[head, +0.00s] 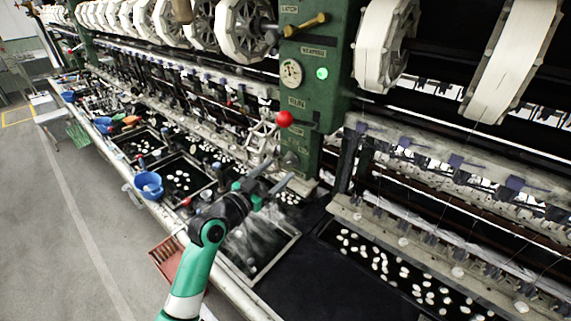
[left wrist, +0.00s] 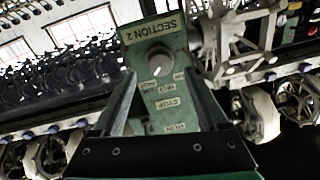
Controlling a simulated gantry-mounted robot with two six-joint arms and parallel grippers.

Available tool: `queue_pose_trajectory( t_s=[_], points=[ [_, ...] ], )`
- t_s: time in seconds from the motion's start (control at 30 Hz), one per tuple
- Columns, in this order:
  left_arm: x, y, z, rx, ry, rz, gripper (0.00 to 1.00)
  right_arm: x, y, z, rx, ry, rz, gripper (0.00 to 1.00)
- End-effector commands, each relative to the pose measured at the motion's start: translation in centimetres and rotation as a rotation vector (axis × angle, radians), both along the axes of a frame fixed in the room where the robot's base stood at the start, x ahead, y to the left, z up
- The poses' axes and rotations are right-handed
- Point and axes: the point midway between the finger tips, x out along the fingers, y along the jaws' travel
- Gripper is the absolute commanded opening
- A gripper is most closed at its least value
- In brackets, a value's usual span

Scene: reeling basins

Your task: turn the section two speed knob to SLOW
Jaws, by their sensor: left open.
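The green machine post (head: 318,75) carries a dial, a red-balled lever and labels. A round grey speed knob (head: 291,158) sits low on its front face. In the left wrist view the post appears inverted, with a "SECTION 2" label (left wrist: 152,30) and the knob (left wrist: 159,64) with a pale pointer mark. My left gripper (head: 274,172) is open, its fingers pointing toward the knob. In the left wrist view the left gripper (left wrist: 161,80) has its fingers on either side of the knob, apart from it and empty between. Small labels near the knob are hard to read. My right gripper is out of view.
The red-balled lever (head: 284,119) juts out just above the left gripper. Below are dark basins with white cocoons (head: 395,275). The floor at left is open.

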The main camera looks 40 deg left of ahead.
Motion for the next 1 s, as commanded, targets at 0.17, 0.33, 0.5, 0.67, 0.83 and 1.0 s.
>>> queue_pose_trajectory(
  t_s=[0.17, 0.33, 0.5, 0.67, 0.83, 1.0],
  points=[
    [3.0, 0.3, 0.0, 0.0, 0.0, -0.001, 0.76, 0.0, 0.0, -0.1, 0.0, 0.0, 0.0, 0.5],
    [4.2, 0.4, 0.0, 0.0, -0.001, 0.0, 0.76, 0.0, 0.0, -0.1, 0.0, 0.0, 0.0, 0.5],
    [4.4, 0.4, 0.0, 0.0, 0.0, 0.0, 0.76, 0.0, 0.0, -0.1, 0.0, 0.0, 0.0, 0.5],
    [4.4, 0.4, 0.0, 0.0, 0.0, 0.0, 0.66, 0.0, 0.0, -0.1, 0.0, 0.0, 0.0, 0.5],
    [4.3, 0.4, 0.0, 0.0, 0.0, 0.001, 0.35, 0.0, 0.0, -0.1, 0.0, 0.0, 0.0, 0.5],
    [4.3, 0.5, 0.0, 0.0, 0.0, 0.002, 0.04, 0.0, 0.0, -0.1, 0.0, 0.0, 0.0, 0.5]
  ],
)
